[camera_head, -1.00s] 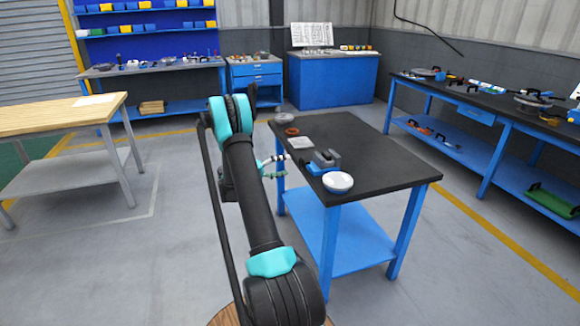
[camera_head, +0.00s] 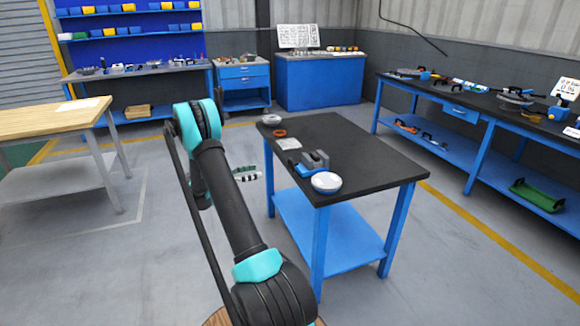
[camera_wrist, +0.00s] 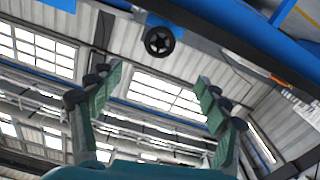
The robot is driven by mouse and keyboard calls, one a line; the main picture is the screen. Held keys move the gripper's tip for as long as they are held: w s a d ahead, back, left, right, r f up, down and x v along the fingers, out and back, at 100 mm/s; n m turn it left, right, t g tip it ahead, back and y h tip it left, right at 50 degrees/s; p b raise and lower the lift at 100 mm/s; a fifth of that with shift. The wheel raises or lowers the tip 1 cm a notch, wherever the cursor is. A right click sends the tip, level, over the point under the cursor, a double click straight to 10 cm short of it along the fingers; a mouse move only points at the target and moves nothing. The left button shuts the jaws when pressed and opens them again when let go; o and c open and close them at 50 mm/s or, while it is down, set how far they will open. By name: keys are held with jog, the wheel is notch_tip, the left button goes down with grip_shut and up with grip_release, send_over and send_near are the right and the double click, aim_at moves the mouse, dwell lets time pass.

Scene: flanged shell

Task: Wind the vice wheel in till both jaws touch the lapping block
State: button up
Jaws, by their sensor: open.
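The vice (camera_head: 310,167) sits near the left edge of the black-topped table, with a blue body and a grey block-like part on top. From here I cannot tell its jaws from the lapping block, nor the gap between them. A dark spoked wheel (camera_wrist: 159,41), which looks like the vice wheel, shows in the wrist view at the top, beyond my fingers and between them. My gripper (camera_head: 247,173) is left of the table, apart from the vice. In the wrist view my gripper (camera_wrist: 158,95) is open and empty, its green-padded fingers wide apart.
A pale round dish-like thing (camera_head: 326,182) is close in front of the vice. The right half of the table top (camera_head: 370,165) is clear.

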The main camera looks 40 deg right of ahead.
aim_at(289, 165)
jog(key=shift+m, duration=0.7)
jog(key=x, duration=1.6)
jog(key=shift+s+d, duration=0.2)
jog(key=shift+c, duration=0.6)
jog(key=c, duration=1)
jog(key=shift+n, duration=0.8)
